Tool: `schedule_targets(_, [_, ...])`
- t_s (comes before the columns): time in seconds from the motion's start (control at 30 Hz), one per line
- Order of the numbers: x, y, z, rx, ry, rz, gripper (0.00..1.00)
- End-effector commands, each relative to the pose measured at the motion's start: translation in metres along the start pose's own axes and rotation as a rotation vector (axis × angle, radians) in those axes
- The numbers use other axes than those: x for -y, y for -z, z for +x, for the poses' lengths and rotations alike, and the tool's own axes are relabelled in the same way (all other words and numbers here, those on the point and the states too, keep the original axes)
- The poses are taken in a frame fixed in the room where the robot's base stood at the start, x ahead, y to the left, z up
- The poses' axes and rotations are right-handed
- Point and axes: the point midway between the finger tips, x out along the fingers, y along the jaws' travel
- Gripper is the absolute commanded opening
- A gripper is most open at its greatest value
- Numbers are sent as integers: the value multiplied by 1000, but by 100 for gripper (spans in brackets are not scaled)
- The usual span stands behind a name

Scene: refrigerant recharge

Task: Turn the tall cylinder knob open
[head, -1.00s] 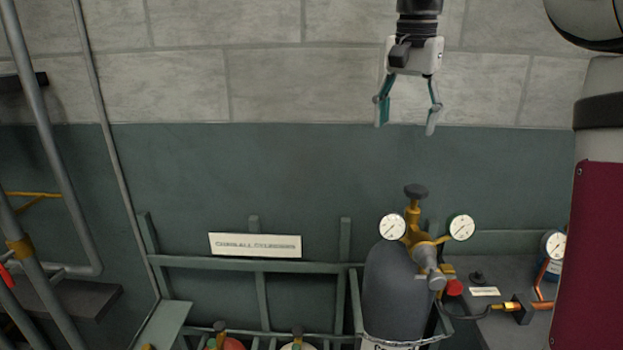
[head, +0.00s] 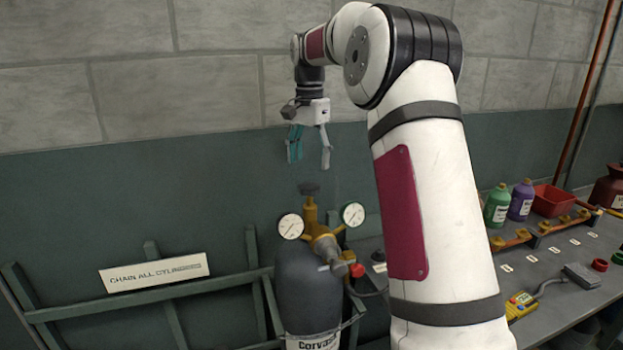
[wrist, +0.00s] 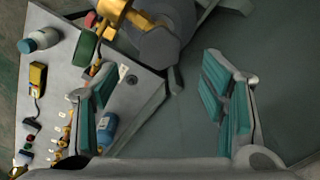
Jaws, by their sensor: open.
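The tall cylinder (head: 300,280) is dark grey with a white label and stands upright in the head view. On it sits a brass valve and regulator (head: 322,240) with two white gauges. Brass fittings (wrist: 112,14) show at the top there; I cannot clearly make out the knob.
A green rail (head: 150,300) with a sign (head: 154,272) runs left of the cylinder. The bench (head: 555,262) at right holds bottles, a red bin (head: 552,200) and a yellow meter (head: 520,304). A wall stands behind. My arm hides part of the bench.

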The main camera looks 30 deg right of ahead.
Motion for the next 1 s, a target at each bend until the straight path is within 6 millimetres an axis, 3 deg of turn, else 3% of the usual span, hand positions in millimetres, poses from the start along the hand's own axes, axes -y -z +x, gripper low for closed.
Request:
schedule_targets(0.1, [-2, -1, 23, 3, -4, -2, 66])
schedule_targets(0.33, [-2, 0, 55, 2, -3, 0, 66])
schedule_targets(0.77, [0, 0, 66, 0, 0, -1, 66])
schedule_targets(1.0, [0, 0, 66, 0, -1, -1, 18])
